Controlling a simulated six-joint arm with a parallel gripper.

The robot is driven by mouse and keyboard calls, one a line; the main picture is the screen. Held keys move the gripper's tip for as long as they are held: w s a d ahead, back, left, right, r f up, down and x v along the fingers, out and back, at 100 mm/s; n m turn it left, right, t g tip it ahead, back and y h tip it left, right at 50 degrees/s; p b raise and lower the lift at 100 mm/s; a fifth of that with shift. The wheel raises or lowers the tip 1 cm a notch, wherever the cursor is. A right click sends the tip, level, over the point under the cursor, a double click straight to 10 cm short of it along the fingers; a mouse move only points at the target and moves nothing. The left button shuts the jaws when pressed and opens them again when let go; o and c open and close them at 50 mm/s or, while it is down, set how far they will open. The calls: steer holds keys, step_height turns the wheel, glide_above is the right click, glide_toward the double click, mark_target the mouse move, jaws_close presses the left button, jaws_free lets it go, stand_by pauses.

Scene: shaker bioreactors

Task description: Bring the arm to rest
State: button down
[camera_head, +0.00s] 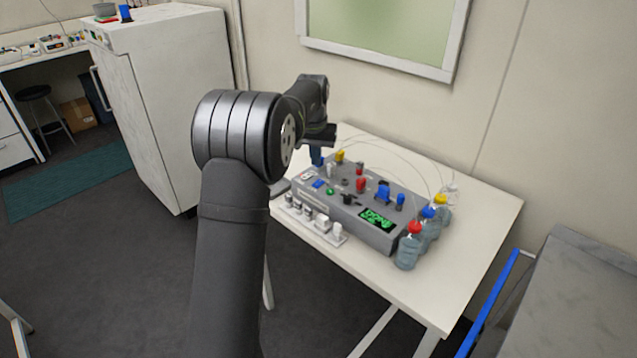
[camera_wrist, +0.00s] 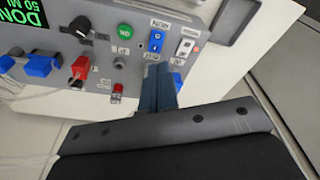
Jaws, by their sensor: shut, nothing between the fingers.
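My gripper (camera_wrist: 157,85) is shut and empty. In the wrist view its fingers are together over the lower edge of the grey control box (camera_wrist: 200,12), beside a blue switch (camera_wrist: 156,41) and a white rocker switch (camera_wrist: 186,47). I cannot tell whether the fingertips touch the box. In the head view the gripper (camera_head: 317,158) points down at the far left end of the control box (camera_head: 345,213), partly hidden by my arm. The box has a lit green display (camera_head: 378,219), reading "DONE" and "50 ML" in the wrist view.
Bottles with red (camera_head: 408,246), blue and yellow caps stand at the box's right end on the white table (camera_head: 480,215). Thin tubes arch over the box. A white cabinet (camera_head: 165,100) stands left; a grey bench (camera_head: 580,300) is at right.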

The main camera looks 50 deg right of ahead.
mark_target(316, 184)
step_height(316, 184, down, 7)
steer(key=shift+f, duration=0.1)
stand_by(0.6)
steer(key=shift+r, duration=0.25)
steer(key=shift+r, duration=4.45)
steer(key=a+r, duration=0.6)
steer(key=a, duration=0.5)
steer(key=a+r+n, duration=0.1)
steer(key=a+r, duration=0.6)
steer(key=a, duration=0.4)
steer(key=shift+r+t, duration=0.15)
steer(key=shift+t, duration=0.25)
